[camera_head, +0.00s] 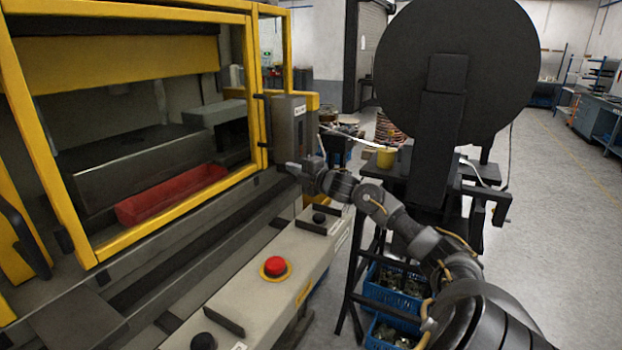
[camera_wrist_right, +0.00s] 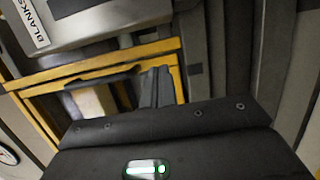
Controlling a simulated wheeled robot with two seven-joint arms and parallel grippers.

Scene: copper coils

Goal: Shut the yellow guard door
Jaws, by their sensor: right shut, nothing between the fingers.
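The yellow guard door (camera_head: 170,216) is a yellow frame across the front of the press at the left of the head view. I cannot tell whether it is fully closed. A dark upright handle (camera_head: 267,118) shows near its right edge. My right gripper (camera_head: 294,168) is shut and empty, just right of the yellow frame and below a grey box (camera_head: 290,124). In the right wrist view a yellow frame (camera_wrist_right: 166,46) lies beyond my fingers; whether they touch it is unclear. My left gripper is out of view.
A control panel with a red button (camera_head: 275,266) runs along the press front. A red tray (camera_head: 172,193) lies inside. A large black reel (camera_head: 458,60) and blue crates (camera_head: 392,295) stand to the right. Open floor (camera_head: 560,200) lies beyond.

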